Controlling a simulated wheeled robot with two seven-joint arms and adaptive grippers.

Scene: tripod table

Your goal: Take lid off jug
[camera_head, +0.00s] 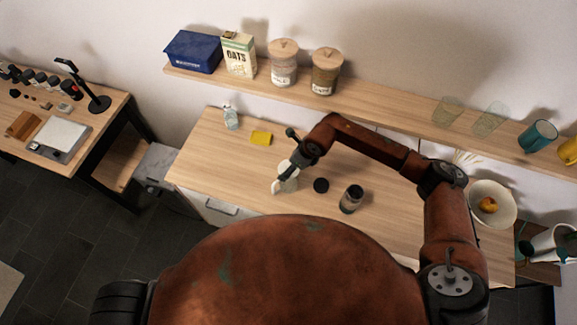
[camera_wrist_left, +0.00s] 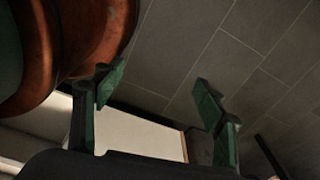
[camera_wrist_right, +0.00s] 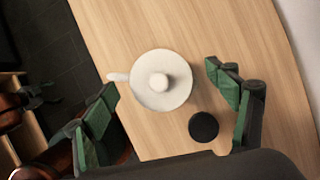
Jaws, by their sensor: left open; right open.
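The white jug (camera_head: 288,184) stands upright on the wooden counter, partly hidden by my right gripper (camera_head: 292,163). In the right wrist view I look down on its round white lid (camera_wrist_right: 146,92) with a central knob (camera_wrist_right: 159,82); the lid covers the jug, and the handle (camera_wrist_right: 118,77) sticks out to the left. My right gripper (camera_wrist_right: 161,82) is open above the jug, its fingers to either side of the lid in the picture, with nothing held. My left gripper (camera_wrist_left: 157,84) is open and empty over the floor, away from the counter; it does not show in the head view.
A black disc (camera_head: 321,185) and a dark jar (camera_head: 351,198) stand close right of the jug. A yellow sponge (camera_head: 261,138) and a clear bottle (camera_head: 231,117) are behind left. A shelf (camera_head: 390,119) runs above the counter. The counter's left part is clear.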

